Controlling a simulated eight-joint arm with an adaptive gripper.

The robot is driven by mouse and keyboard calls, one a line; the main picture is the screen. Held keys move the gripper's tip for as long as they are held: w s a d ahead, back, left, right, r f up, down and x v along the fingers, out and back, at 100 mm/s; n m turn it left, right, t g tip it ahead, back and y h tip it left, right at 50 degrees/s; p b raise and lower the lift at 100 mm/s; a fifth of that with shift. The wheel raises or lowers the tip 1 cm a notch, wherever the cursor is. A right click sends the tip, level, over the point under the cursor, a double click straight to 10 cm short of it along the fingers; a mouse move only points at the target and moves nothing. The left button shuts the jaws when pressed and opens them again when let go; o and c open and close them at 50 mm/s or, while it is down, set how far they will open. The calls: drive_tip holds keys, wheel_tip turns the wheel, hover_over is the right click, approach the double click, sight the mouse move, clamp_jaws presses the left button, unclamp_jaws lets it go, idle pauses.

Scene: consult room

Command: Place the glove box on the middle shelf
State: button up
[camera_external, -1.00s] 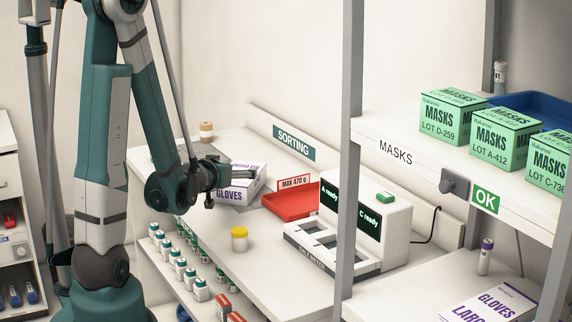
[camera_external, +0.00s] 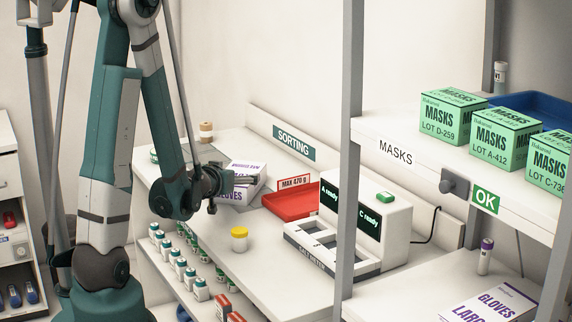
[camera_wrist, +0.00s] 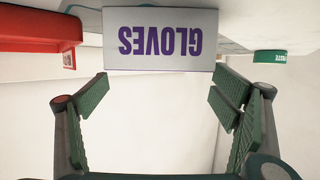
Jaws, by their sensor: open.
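The glove box (camera_external: 250,168), white with purple GLOVES lettering, stands on the white sorting counter, left of the red tray. My gripper (camera_external: 248,182) is in front of it and partly hides it. In the wrist view the box (camera_wrist: 160,55) appears upside down at the top, between and beyond my spread fingers (camera_wrist: 162,95). The fingers are open with nothing between their pads. The shelf rack on the right shows a shelf labelled MASKS (camera_external: 365,131) and a lower shelf (camera_external: 400,292). Which one is the middle shelf I cannot tell.
Green mask boxes (camera_external: 455,116) and a blue tray (camera_external: 530,102) crowd the upper shelf. A purple-lettered box (camera_external: 492,303) and a purple-capped tube (camera_external: 485,258) are on the lower one. A grey post (camera_external: 350,180), a display machine (camera_external: 375,225) and a yellow-lidded jar (camera_external: 239,240) stand nearer.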

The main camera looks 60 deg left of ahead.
sight(239, 174)
drive_tip(key=shift+w+a+f, duration=0.1)
drive_tip(key=shift+w+a, duration=0.1)
drive_tip(key=shift+w+a, duration=0.1)
drive_tip(key=shift+b+x, duration=0.75)
drive_tip(key=shift+x, duration=1.7)
drive_tip(key=shift+f, duration=0.15)
drive_tip(key=c, duration=1.3)
drive_tip(key=shift+o, duration=0.2)
wheel_tip(239, 174, up, 10)
drive_tip(key=p, duration=0.3)
